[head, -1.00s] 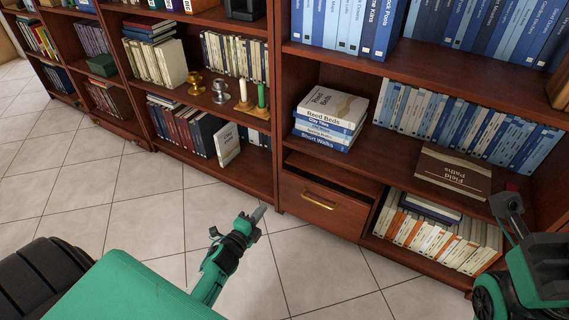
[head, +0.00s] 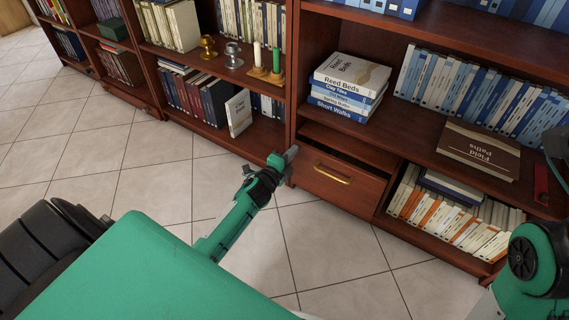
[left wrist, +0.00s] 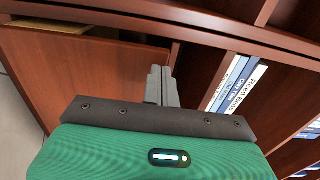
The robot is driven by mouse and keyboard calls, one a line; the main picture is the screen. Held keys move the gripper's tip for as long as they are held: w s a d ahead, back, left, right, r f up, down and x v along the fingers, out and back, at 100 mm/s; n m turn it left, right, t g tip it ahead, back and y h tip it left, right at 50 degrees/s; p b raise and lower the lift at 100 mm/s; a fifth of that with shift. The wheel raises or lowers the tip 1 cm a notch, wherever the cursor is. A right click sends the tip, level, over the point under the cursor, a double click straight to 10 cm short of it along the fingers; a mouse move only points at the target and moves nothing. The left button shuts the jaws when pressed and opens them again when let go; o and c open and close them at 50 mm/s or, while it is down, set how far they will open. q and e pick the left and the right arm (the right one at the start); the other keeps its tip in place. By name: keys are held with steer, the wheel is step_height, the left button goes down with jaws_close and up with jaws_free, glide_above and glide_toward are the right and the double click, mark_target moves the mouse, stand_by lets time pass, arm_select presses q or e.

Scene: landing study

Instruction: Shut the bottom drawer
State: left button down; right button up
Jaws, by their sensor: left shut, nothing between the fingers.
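The bottom drawer (head: 338,190) has a reddish-brown wooden front with a brass handle (head: 332,174). It sits low in the bookcase and stands partly out, with a dark gap showing above its front. My left gripper (head: 290,153) is shut and empty, near the upper left corner of the drawer front and beside the bookcase upright. I cannot tell whether it touches either one. Its closed fingers also show in the left wrist view (left wrist: 161,86), in front of wooden panels. My right gripper is not in view; only part of my right arm shows at the right edge.
A stack of books (head: 347,88) lies on the shelf above the drawer. A brown book (head: 478,150) lies flat to its right. Upright books (head: 455,213) fill the compartment right of the drawer. Candlesticks stand on the left bookcase. The tiled floor (head: 150,165) in front is clear.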

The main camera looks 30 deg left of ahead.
arm_select(q)
steer(key=shift+w, duration=0.4)
